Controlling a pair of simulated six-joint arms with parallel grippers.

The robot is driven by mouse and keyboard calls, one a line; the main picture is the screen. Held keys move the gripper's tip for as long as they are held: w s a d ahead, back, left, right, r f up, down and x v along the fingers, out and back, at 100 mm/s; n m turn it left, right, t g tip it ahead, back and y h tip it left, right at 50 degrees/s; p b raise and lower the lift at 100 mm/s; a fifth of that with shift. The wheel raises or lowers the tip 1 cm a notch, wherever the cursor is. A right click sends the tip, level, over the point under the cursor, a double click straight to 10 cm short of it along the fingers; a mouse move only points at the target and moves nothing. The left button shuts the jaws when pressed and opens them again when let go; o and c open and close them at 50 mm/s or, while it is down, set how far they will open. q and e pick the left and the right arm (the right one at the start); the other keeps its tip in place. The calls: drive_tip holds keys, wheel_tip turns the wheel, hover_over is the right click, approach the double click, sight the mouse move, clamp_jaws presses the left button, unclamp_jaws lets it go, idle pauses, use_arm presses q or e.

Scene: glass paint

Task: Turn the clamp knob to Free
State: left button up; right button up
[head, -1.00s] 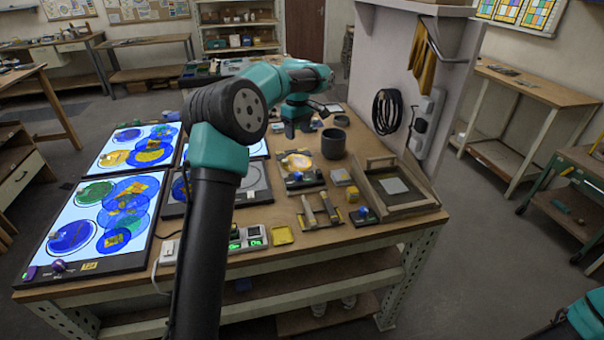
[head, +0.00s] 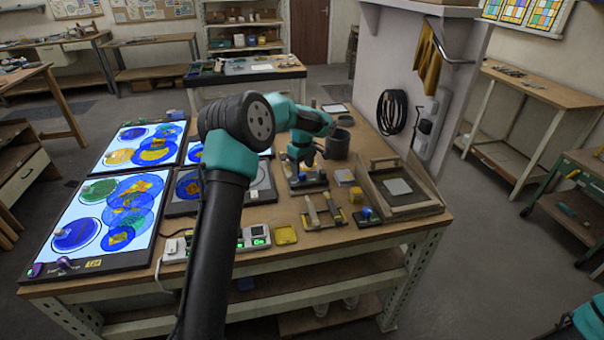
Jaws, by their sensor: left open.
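My left gripper (head: 308,163) hangs over a small dark plate fixture (head: 314,187) near the middle of the bench. Its jaws are open, small in the picture and partly mixed with the fixture behind them. The fixture carries a yellow disc that the gripper now mostly covers. I cannot tell whether the fingers touch anything. A small blue knob (head: 366,213) stands on a dark base to the right, apart from the gripper. No "Free" marking is readable, and I cannot tell for certain which knob is the clamp knob. My right gripper is out of view.
A dark cup (head: 335,143) stands just behind the gripper. A wooden tray (head: 408,208) is at the bench's right end. Lit panels with coloured glass (head: 62,210) fill the left.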

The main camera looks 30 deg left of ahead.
sight(302, 173)
use_arm(q)
drive_tip(key=shift+f, duration=1.65)
drive_tip(key=c, duration=0.9)
drive_tip(key=shift+c, duration=0.2)
